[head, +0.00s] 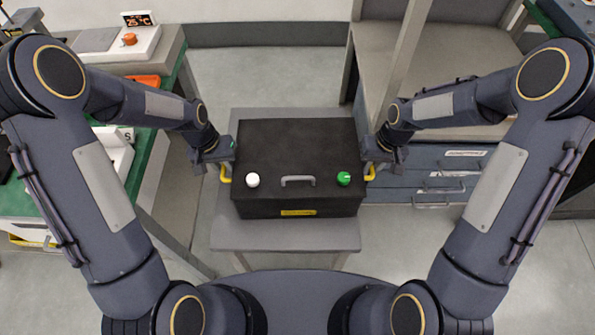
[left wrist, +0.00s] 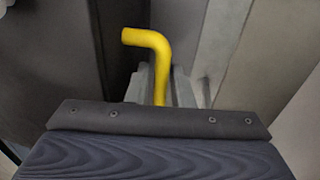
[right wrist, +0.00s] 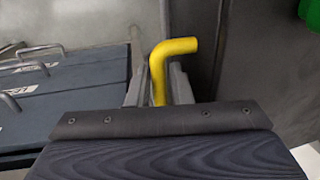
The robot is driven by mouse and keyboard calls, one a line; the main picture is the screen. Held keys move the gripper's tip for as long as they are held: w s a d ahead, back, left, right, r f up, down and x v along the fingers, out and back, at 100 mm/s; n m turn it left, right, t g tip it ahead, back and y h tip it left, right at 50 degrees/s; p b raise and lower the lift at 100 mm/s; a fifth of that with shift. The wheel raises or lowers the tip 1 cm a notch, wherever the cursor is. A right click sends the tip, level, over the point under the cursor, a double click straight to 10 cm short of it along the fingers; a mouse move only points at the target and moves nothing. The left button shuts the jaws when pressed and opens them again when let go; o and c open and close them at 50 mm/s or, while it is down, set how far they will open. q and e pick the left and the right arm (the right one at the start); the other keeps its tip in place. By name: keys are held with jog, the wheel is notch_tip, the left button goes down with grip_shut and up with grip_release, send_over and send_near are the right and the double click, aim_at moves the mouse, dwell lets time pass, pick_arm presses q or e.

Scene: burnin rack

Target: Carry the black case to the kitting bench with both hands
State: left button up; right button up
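The black case (head: 295,160) sits level on a small grey stand (head: 285,237). My right gripper (head: 373,168) is shut on the right yellow handle, also in the right wrist view (right wrist: 160,65). The wrist plates hide the lower fingers.
A green-topped bench (head: 150,130) with devices and an orange item (head: 144,81) stands at the left. A grey rack (head: 385,50) with blue drawers (head: 430,172) stands close at the right. Open floor (head: 270,75) shows behind the case.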

pick_arm(q)
jog(key=shift+f, duration=0.15)
pick_arm(e)
jog(key=shift+f, duration=0.2)
pick_arm(q)
grip_shut()
pick_arm(e)
grip_shut()
jog(key=shift+r, duration=0.1)
dwell(0.9)
